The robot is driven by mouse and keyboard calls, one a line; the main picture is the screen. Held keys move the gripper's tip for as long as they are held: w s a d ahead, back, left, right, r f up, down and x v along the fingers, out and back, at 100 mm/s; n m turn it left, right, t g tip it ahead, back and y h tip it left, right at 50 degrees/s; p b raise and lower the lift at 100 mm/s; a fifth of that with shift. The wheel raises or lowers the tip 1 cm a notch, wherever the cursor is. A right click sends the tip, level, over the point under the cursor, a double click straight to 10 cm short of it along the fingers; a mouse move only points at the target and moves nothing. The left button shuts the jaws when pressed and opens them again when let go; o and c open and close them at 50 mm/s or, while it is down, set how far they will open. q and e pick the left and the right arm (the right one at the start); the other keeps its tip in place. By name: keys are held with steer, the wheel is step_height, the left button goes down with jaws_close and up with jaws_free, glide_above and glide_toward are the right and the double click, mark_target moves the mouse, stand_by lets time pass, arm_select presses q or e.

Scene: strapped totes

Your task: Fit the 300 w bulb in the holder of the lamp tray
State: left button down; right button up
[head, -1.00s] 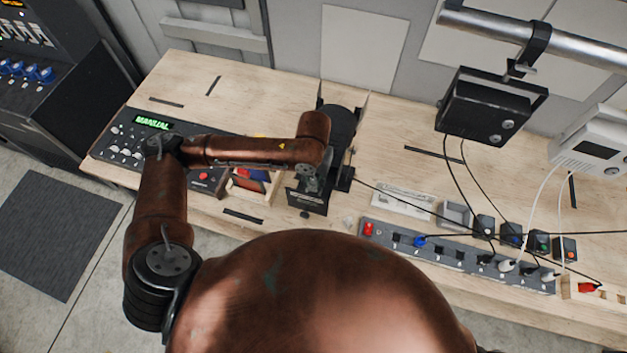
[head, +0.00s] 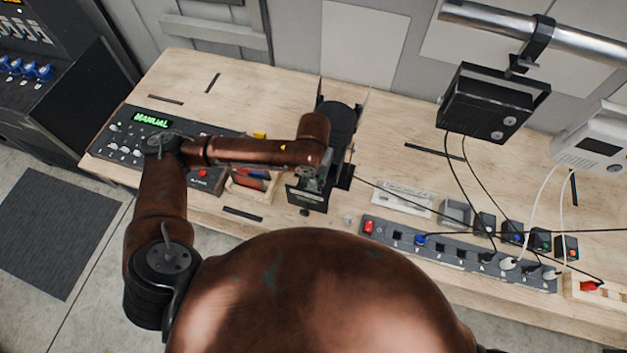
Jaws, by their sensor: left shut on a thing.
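A black lamp housing (head: 341,125) stands on the wooden bench, in the middle of the head view. A dark flat tray part (head: 305,198) juts from its near side. I take this to be the lamp tray; its holder is hidden. My left arm reaches over from the left, and my left gripper (head: 314,188) points down at the tray, close to or touching it. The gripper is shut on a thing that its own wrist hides. I cannot make out the 300 w bulb anywhere. My right gripper is out of view.
A control panel (head: 120,140) reading MANUAL lies at left. A small wooden box (head: 250,185) with coloured items sits beside the tray. A power strip (head: 460,255) with plugs and cables runs along the front right. A black floodlight (head: 492,105) hangs from a rail.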

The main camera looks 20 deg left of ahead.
arm_select(q)
steer(key=c, duration=1.6)
jaws_free()
steer(key=shift+r, duration=0.1)
step_height(320, 180, up, 12)
steer(key=shift+f, duration=0.1)
